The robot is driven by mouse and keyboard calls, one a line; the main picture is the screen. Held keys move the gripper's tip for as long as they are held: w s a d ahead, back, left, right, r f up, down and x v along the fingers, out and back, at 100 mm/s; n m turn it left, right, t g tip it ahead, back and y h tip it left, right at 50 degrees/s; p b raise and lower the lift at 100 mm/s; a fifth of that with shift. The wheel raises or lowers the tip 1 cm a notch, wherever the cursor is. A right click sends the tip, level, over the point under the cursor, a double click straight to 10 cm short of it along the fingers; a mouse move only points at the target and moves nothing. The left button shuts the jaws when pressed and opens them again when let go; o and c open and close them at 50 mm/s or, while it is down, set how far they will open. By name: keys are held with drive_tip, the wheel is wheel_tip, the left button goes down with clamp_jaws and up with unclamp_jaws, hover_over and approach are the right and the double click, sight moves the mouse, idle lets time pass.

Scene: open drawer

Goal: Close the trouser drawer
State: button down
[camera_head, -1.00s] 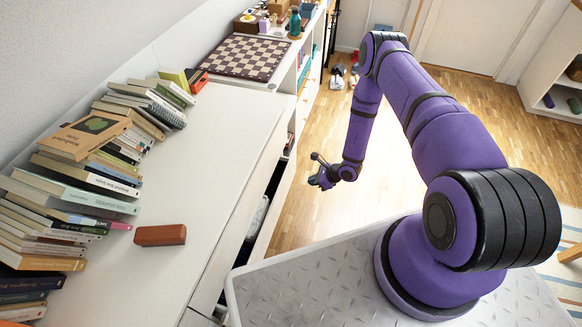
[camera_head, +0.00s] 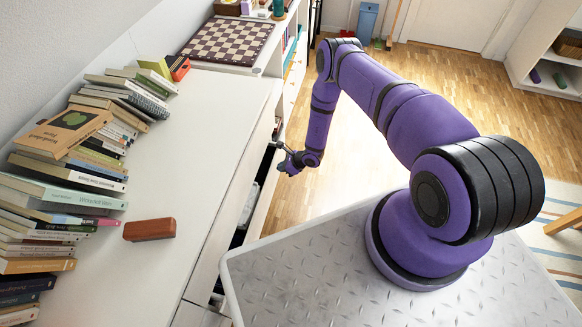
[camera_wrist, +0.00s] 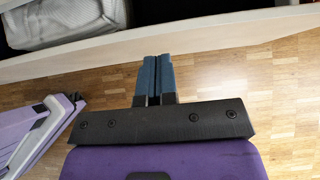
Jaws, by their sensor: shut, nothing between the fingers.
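The drawer is pulled out from under the white dresser top, and its pale front panel (camera_head: 262,202) stands away from the dresser with a dark gap behind it. In the wrist view the drawer front (camera_wrist: 225,38) crosses the top of the picture, with grey-white cloth (camera_wrist: 60,20) and dark contents inside. My gripper (camera_head: 281,146) is at the outer side of the drawer, near its far end. In the wrist view its blue fingers (camera_wrist: 157,58) are together and empty. Their tips overlap the panel's lower edge; I cannot tell whether they touch it.
The white dresser top (camera_head: 190,170) holds a row of books (camera_head: 70,180), a red-brown block (camera_head: 149,229) and a chessboard (camera_head: 228,40) at the far end. Wooden floor (camera_head: 375,150) lies open right of the drawer.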

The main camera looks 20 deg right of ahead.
drive_tip(key=shift+w+a, duration=0.45)
drive_tip(key=shift+a, duration=0.2)
